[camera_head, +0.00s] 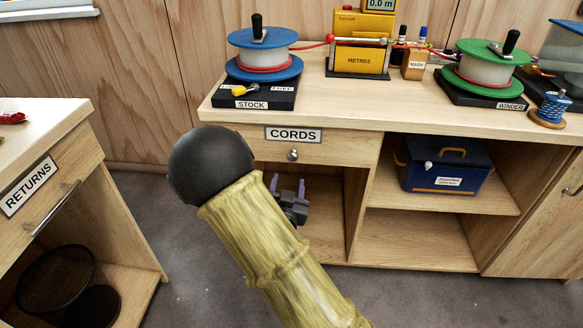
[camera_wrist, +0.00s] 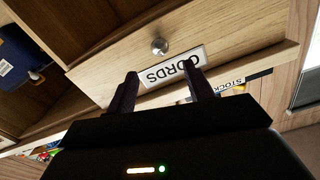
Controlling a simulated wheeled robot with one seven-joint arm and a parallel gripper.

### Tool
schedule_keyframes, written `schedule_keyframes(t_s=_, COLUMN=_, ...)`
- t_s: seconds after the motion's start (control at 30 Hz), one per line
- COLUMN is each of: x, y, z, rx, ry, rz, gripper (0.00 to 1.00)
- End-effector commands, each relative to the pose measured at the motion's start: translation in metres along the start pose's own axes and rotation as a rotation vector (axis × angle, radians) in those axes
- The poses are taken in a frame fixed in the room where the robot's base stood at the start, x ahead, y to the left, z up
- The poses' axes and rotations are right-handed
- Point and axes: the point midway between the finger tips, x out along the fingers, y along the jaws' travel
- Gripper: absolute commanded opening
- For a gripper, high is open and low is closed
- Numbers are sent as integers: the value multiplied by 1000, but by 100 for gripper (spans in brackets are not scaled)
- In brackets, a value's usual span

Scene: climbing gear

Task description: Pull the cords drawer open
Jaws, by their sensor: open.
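The cords drawer (camera_head: 340,149) is a shut wooden front under the bench top, with a CORDS label (camera_head: 293,135) and a round metal knob (camera_head: 293,155). My gripper (camera_head: 287,187) is open and empty, in front of and below the drawer in the head view. In the wrist view the two dark fingers of my gripper (camera_wrist: 160,90) stand apart, pointing toward the drawer front (camera_wrist: 215,30). The knob (camera_wrist: 159,46) lies beyond the fingertips, apart from them. The CORDS label (camera_wrist: 174,66) shows upside down, partly behind one finger. My arm covers part of the drawer's left side in the head view.
A STOCK spool (camera_head: 265,54), a yellow METRES counter (camera_head: 360,48) and a green WINDER spool (camera_head: 488,70) stand on the bench. A blue case (camera_head: 444,165) sits on the open shelf at right. The RETURNS drawer unit (camera_head: 50,190) is at left. Grey floor lies between.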

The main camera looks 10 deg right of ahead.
Motion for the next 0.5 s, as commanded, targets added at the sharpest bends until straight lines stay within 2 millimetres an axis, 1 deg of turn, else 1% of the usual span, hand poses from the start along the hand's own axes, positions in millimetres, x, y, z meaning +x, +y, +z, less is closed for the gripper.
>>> schedule_keyframes(t_s=0.03, x=10, y=1, z=-1, rx=0, ry=3, rz=2, gripper=52)
schedule_keyframes(t_s=0.3, x=58, y=1, z=0, rx=0, ry=3, rz=1, gripper=52)
schedule_keyframes(t_s=0.4, x=74, y=1, z=0, rx=0, ry=3, rz=1, gripper=52)
schedule_keyframes(t_s=0.5, x=85, y=1, z=0, rx=0, ry=2, rz=1, gripper=52)
